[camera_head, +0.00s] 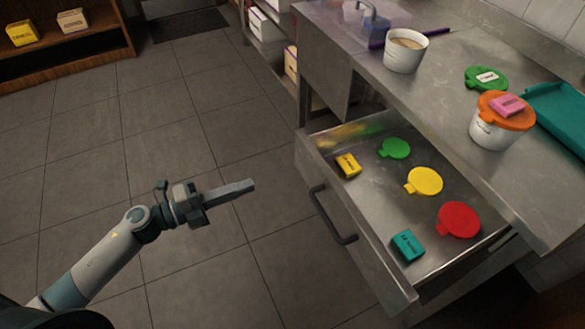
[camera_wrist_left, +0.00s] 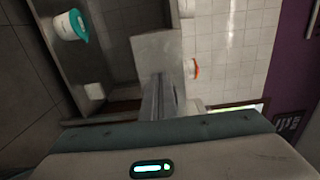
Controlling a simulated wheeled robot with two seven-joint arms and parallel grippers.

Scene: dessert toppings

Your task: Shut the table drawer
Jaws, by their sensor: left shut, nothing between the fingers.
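The metal table drawer (camera_head: 375,225) stands pulled out from under the steel table (camera_head: 425,110) in the head view. Its dark bar handle (camera_head: 333,215) is on the front face. Inside lie a green lid (camera_head: 395,148), a yellow lid (camera_head: 425,181), a red lid (camera_head: 459,220), a yellow box (camera_head: 348,165) and a teal box (camera_head: 408,245). My left gripper (camera_head: 250,185) is shut and empty, to the left of the drawer front and apart from the handle. Its shut fingers also show in the left wrist view (camera_wrist_left: 159,95). My right gripper is not in view.
On the tabletop are an open white tub (camera_head: 406,50), a white tub with an orange lid (camera_head: 492,128), a green lid (camera_head: 486,77) and a teal tray (camera_head: 555,115). A wooden shelf (camera_head: 110,45) stands at the far left. The tiled floor before the drawer is clear.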

